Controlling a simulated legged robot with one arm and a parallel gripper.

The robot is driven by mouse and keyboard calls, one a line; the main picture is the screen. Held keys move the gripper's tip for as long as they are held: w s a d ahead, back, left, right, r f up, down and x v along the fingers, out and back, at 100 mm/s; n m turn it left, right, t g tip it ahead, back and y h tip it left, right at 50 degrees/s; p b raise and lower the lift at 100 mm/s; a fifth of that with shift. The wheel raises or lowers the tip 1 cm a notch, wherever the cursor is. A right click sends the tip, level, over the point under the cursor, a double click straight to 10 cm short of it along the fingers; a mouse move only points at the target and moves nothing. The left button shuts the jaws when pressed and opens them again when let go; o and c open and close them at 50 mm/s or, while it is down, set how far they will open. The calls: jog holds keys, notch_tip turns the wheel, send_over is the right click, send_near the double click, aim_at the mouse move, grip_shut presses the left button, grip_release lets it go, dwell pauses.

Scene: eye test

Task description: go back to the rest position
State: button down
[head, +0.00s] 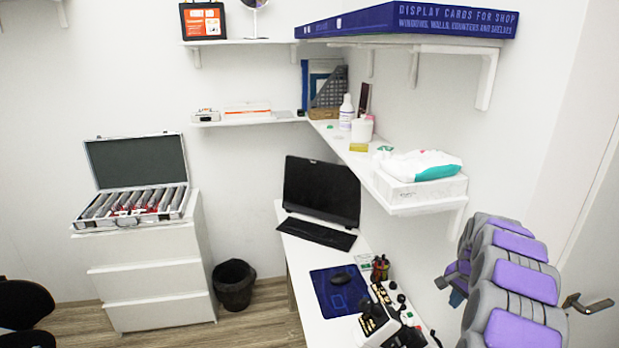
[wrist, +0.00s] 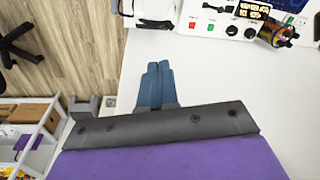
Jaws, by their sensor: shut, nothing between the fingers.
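My gripper (wrist: 158,68) shows in the wrist view as two blue-grey fingers lying side by side. It is shut, with nothing between the fingers. It points away from the dark bar and purple housing of my arm, over the edge between a white desk surface (wrist: 215,75) and the wooden floor (wrist: 75,50). In the head view my purple and grey arm stands at the right; its gripper end is hard to make out there.
The desk (head: 315,270) holds a monitor (head: 321,192), keyboard (head: 316,233), blue mat (head: 342,291), mouse (head: 340,279) and pens (head: 380,267). Wall shelves hang above. A door handle (head: 587,304) is at far right. A drawer unit (head: 155,270) bears an open case (head: 140,165); a bin (head: 234,285) stands beside it.

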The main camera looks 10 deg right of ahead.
jog(key=s+a+r+n+g+y+b, duration=0.1)
jog(key=s+a+r+n, duration=0.35)
jog(key=a, duration=0.75)
jog(key=s+a+r+n+b, duration=0.1)
jog(key=s+a+r+n, duration=0.1)
jog(key=s+a+r, duration=0.65)
jog(key=s+a+f+n, duration=0.1)
jog(key=s+a+n, duration=0.1)
jog(key=s+a, duration=0.3)
jog(key=s+a+f+n+g+b, duration=0.1)
jog(key=s+a, duration=0.4)
jog(key=s, duration=0.8)
jog(key=s+a+f+n+g+b, duration=0.1)
jog(key=s+a+f+n, duration=0.2)
jog(key=s, duration=0.6)
jog(key=shift+a+f+n+h, duration=0.15)
jog(key=shift+a+n+h, duration=0.15)
jog(key=shift+a+n, duration=0.6)
jog(key=shift+w+a+m, duration=0.1)
jog(key=shift+m, duration=0.15)
